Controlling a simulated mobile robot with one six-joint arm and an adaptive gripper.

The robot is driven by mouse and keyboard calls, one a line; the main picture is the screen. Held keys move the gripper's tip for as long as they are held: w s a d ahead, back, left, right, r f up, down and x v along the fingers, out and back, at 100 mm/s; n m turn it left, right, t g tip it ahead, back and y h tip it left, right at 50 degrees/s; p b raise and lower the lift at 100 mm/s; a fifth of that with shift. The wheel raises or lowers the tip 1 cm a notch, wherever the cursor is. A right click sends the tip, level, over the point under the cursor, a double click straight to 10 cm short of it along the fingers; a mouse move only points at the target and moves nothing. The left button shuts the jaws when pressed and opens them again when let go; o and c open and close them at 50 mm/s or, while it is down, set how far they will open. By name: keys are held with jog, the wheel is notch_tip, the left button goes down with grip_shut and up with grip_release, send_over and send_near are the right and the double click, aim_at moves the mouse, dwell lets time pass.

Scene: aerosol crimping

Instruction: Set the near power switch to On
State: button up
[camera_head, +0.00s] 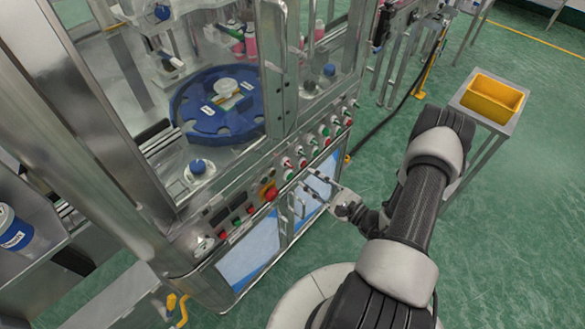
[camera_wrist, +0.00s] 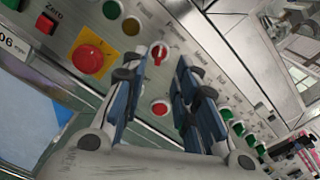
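The control panel (camera_head: 255,195) runs along the front of the machine, with several buttons and rotary switches.
A red emergency stop (camera_wrist: 91,58) on a yellow plate is left of the fingers. A red button (camera_wrist: 160,107) lies between the fingers, below the switch. Green buttons (camera_wrist: 234,127) are to the right. A yellow bin (camera_head: 493,97) stands right of my arm.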

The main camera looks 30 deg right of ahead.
aim_at(291, 166)
jog(key=b+x, duration=0.1)
jog(key=x, duration=0.7)
jog(key=shift+w, duration=0.1)
jog(key=shift+c, duration=0.2)
grip_shut()
